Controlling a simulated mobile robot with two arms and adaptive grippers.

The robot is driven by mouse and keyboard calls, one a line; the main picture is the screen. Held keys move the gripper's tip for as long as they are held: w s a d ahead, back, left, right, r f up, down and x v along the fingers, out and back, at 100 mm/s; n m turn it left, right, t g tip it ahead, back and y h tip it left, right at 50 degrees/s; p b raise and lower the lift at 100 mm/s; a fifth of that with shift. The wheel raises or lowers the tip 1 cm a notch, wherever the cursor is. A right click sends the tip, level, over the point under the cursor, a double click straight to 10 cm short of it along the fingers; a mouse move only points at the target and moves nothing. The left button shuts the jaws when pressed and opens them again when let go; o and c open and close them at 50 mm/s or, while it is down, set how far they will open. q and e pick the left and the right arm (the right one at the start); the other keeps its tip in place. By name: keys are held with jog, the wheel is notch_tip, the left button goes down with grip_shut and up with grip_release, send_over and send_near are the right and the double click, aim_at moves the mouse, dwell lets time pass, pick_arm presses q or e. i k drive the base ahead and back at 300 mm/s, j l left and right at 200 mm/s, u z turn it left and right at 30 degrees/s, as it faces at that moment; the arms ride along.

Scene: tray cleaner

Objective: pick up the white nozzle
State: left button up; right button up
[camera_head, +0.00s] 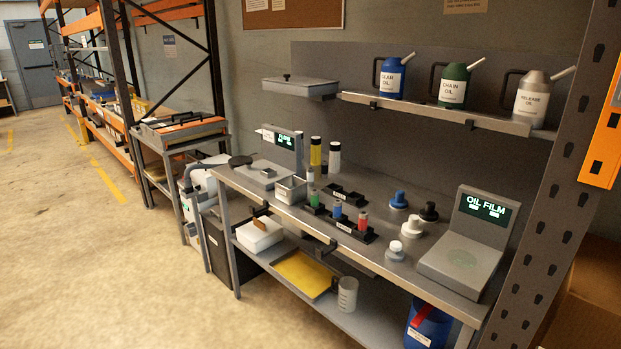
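A white nozzle (411,226) stands upright on the grey workbench (350,262), right of its middle. A smaller pale piece with a white top (395,249) stands just in front of it, nearer the bench's front edge. A blue nozzle (398,200) stands behind the white one, and a black nozzle (428,212) stands behind it to the right. These pieces look apart from one another. Neither of my grippers is in view.
An oil film device (465,262) with a lit screen stands at the bench's right end. Racks with small coloured bottles (337,211) stand left of the nozzles. Oil cans (453,85) stand on the shelf above. A dark post rises at the right.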

aim_at(309, 171)
jog(key=i+j+z, duration=0.1)
jog(key=i+j, duration=0.5)
jog(key=i+j+z, duration=0.15)
jog(key=i+j, duration=0.45)
jog(key=j, duration=0.25)
